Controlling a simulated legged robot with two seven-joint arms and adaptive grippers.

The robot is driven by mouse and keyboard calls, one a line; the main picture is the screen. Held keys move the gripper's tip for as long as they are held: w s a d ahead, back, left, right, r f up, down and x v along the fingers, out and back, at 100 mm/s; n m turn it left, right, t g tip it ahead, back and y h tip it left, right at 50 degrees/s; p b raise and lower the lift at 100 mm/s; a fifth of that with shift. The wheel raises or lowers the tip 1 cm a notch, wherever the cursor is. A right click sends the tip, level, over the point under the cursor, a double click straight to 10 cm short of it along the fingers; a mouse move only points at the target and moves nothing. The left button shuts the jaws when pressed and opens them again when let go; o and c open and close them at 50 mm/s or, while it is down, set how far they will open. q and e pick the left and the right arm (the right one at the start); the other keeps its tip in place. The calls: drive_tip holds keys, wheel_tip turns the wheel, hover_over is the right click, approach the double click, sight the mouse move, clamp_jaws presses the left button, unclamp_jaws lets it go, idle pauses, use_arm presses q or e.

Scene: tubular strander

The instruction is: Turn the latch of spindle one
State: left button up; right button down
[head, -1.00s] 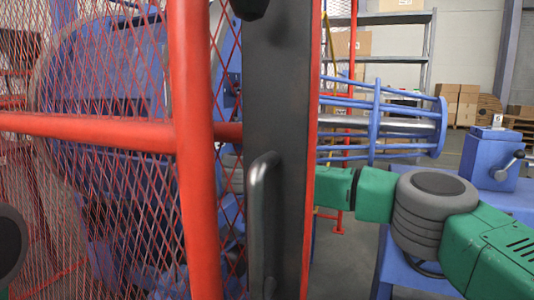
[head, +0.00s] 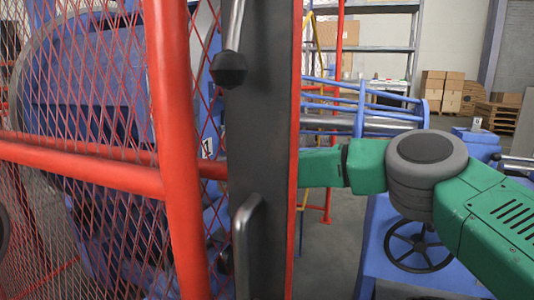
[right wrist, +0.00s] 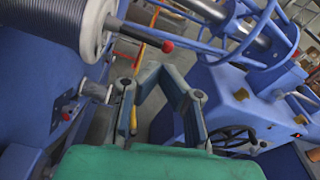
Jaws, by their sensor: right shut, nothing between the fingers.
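A silver fitting (right wrist: 96,91) projects from the blue housing left of my right gripper, below a spool (right wrist: 60,22). A lever with a red ball knob (right wrist: 167,46) extends from the spool's end. I cannot tell which part is the latch. A white label "1" (head: 207,148) shows behind the mesh in the head view. My right gripper (right wrist: 160,73) is shut and empty, apart from the fitting and the red knob. In the head view its fingers are hidden behind the dark gate post. My left gripper is not in view.
The red mesh gate (head: 180,170) and dark post (head: 257,120) stand close in front, with a handle (head: 243,245) and black-knobbed lever (head: 229,69). A blue stand with a handwheel (head: 421,246) is at right. Boxes (head: 433,85) stand far back.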

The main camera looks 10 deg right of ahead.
drive_tip(key=shift+s+r+n, duration=0.1)
drive_tip(key=shift+r+n, duration=0.2)
drive_tip(key=shift+r, duration=0.05)
drive_tip(key=shift+d+r+p, duration=0.1)
drive_tip(key=shift+p, duration=0.2)
idle(0.4)
